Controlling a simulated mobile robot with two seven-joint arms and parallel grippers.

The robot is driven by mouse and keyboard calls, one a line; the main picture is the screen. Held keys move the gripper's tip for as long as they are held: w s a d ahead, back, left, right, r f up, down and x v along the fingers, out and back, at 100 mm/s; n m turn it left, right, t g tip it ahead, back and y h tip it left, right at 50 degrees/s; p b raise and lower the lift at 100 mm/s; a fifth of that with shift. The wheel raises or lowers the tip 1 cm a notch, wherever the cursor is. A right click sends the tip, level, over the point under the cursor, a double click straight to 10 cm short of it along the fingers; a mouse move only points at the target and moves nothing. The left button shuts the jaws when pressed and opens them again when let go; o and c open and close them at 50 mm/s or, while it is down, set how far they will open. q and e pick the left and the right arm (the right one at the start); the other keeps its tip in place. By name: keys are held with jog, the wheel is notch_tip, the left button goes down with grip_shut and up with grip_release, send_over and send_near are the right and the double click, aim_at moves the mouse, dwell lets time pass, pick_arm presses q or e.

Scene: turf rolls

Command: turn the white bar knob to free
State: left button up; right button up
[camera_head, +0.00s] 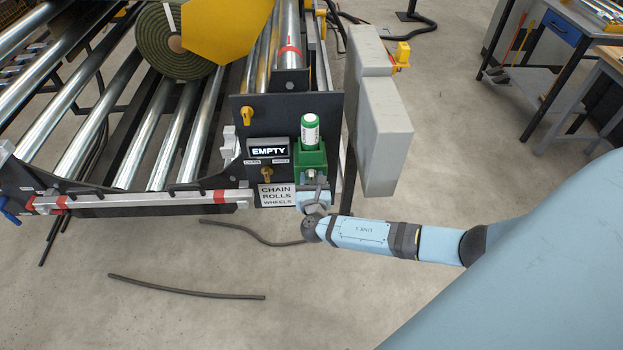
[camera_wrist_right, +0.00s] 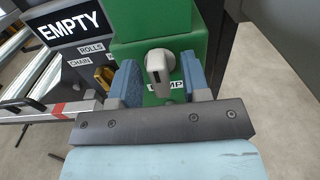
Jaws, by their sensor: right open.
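The white bar knob (camera_wrist_right: 160,66) sits on the front of a green box (camera_wrist_right: 150,30). In the right wrist view its bar points down toward me, nearly upright with a slight tilt. My right gripper (camera_wrist_right: 161,80) is open, with one blue finger on each side of the knob and a gap on both sides. A label under the knob is partly hidden; only its end, "MP", reads. In the head view my right gripper (camera_head: 316,190) is just below the green box (camera_head: 312,160) and largely hides the knob. My left gripper is not in view.
A black panel beside the green box carries an "EMPTY" display (camera_head: 268,151) and yellow knobs (camera_head: 247,114). The lower one (camera_wrist_right: 105,76) is close to my left-hand finger in the wrist view. A grey cabinet (camera_head: 384,130) stands right of the panel. Rollers lie left.

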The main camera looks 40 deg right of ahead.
grip_shut()
